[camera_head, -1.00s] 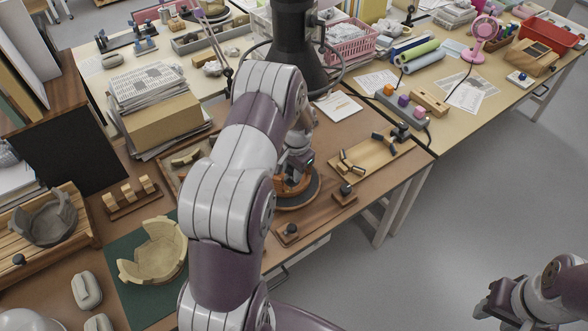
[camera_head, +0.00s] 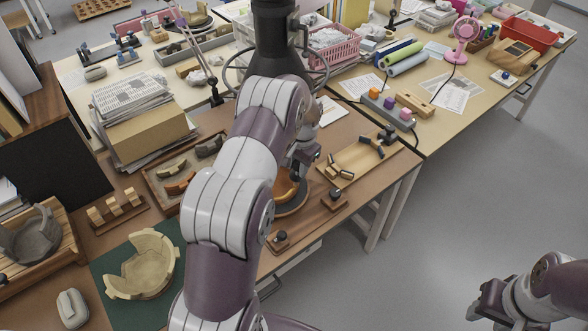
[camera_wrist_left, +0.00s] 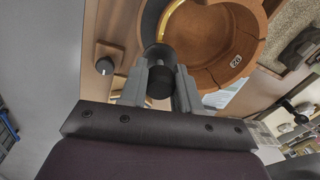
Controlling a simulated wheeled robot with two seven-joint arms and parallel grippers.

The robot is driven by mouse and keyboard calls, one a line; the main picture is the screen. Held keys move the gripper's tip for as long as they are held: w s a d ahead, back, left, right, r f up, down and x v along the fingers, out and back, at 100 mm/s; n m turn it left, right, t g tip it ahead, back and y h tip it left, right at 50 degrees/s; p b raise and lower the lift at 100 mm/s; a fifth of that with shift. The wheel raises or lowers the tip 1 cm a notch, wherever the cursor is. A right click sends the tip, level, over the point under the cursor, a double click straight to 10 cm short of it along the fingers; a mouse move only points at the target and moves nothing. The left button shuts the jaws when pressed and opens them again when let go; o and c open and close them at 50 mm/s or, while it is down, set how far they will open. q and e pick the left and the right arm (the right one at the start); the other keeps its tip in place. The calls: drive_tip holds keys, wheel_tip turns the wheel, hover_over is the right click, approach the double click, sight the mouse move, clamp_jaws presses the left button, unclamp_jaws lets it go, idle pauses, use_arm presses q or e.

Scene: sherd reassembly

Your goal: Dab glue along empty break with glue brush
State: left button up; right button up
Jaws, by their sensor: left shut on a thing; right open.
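My left gripper (camera_wrist_left: 158,88) is shut on a dark round-ended handle (camera_wrist_left: 159,82), which I take to be the glue brush. Its bristle end is hidden. In the head view my left gripper (camera_head: 299,168) is over the orange-brown pot (camera_head: 285,199), which stands on a dark round stand and is partly covered by my arm. I cannot tell whether the brush touches the edge. My right gripper (camera_head: 484,302) is open and empty at lower right.
A wooden block with a black knob (camera_head: 278,241) is near the table's front edge. A tray of sherds (camera_head: 170,178) lies behind my left arm. A pale broken bowl (camera_head: 143,268) sits on a green mat (camera_head: 110,310). A wooden tray (camera_head: 352,165) with small dark-ended pieces is at right.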

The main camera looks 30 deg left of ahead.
use_arm(q)
drive_tip(key=shift+w+f, duration=0.15)
drive_tip(key=shift+w, duration=0.2)
drive_tip(key=shift+w+r+p, duration=0.1)
drive_tip(key=shift+r+p, duration=0.2)
drive_tip(key=shift+r, duration=0.1)
wheel_tip(320, 180, up, 8)
drive_tip(key=d+p, duration=0.1)
drive_tip(key=p, duration=0.5)
drive_tip(key=shift+s+d, duration=0.4)
drive_tip(key=shift+f, duration=0.1)
